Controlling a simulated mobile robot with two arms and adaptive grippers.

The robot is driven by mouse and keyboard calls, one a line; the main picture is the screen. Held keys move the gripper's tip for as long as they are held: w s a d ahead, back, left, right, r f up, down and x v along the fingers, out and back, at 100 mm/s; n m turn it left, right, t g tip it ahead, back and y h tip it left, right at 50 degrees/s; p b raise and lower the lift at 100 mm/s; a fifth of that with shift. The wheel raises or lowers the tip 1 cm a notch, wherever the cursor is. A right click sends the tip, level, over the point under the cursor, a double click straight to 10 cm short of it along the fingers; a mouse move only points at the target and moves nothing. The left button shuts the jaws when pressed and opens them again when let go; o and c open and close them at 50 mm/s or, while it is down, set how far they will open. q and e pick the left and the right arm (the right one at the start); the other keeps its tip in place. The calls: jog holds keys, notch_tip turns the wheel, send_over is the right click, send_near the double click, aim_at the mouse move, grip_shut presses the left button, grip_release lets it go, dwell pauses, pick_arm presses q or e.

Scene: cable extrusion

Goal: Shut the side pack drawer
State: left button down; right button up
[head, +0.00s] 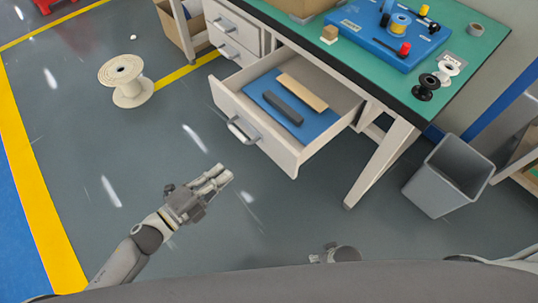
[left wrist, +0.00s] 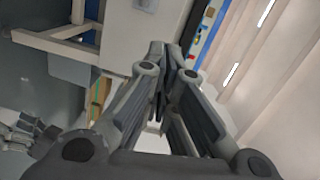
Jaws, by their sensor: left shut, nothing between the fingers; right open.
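Inside lie a blue liner (head: 300,130), a dark bar (head: 275,104) and a tan strip (head: 302,92). My left gripper (head: 226,174) is shut and empty, in front of the drawer and below its handle in the picture, apart from it. Its closed fingers fill the middle of the left wrist view (left wrist: 166,62). My right gripper (head: 330,254) shows only partly at the bottom edge, mostly hidden by my body.
The green-topped workbench (head: 463,65) carries a blue tray (head: 350,35) with spools. A grey bin (head: 448,175) stands right of the bench leg (head: 373,170). A cream spool (head: 125,80) stands on the floor at left. Floor before the drawer is clear.

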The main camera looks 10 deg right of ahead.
pick_arm(q)
jog(key=s+d+r+m+h, duration=0.1)
jog(key=d+m, duration=0.1)
send_near(277, 140)
jog(key=shift+g, duration=0.4)
jog(key=x, duration=0.6)
jog(key=shift+w+a+r, duration=0.1)
jog(key=shift+w+a, duration=0.1)
jog(key=shift+w+d, duration=0.4)
jog(key=shift+d, duration=0.15)
pick_arm(e)
jog(key=shift+w+f, duration=0.25)
jog(key=shift+f, duration=0.2)
